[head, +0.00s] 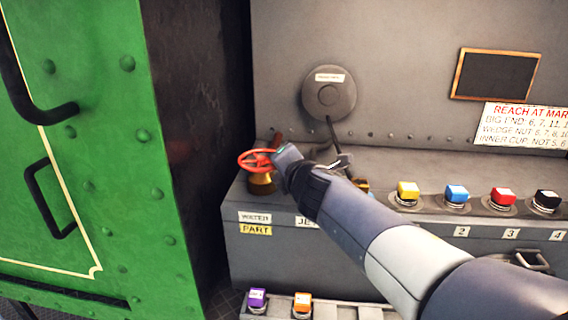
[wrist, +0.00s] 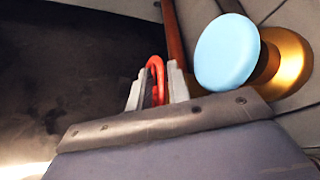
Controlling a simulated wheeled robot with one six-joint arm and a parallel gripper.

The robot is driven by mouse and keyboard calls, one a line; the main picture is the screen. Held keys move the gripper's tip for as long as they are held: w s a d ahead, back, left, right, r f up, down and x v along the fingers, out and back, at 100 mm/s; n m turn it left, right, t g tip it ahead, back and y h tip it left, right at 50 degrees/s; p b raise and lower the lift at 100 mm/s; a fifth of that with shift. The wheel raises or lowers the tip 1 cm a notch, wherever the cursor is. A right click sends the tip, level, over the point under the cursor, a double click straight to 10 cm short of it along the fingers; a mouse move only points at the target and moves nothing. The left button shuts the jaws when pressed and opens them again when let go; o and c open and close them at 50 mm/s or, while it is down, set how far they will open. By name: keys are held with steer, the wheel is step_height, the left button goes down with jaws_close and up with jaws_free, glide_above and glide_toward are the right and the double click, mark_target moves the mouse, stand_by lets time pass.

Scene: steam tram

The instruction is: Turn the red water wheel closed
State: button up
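The red water wheel (head: 257,161) sits on a brass base at the left end of the grey ledge, above a white label reading WATER. A yellow plate (head: 256,230) reading PART is under that label. My gripper (head: 279,157) is at the right edge of the wheel and hides part of it. In the wrist view a curved piece of the red rim (wrist: 156,66) fills the gap between my two fingers (wrist: 157,88), which look shut on it. The fingertips themselves are partly hidden in the head view.
A light blue round knob on a brass base (wrist: 227,50) is close to the right of my fingers. A green riveted panel (head: 100,150) with black handles stands left. Yellow (head: 408,192), blue (head: 457,196), red (head: 503,199) and black (head: 546,200) caps line the ledge at right.

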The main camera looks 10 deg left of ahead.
steer(key=shift+c, duration=0.5)
jaws_close()
steer(key=shift+f+b, duration=0.15)
steer(key=shift+b, duration=0.2)
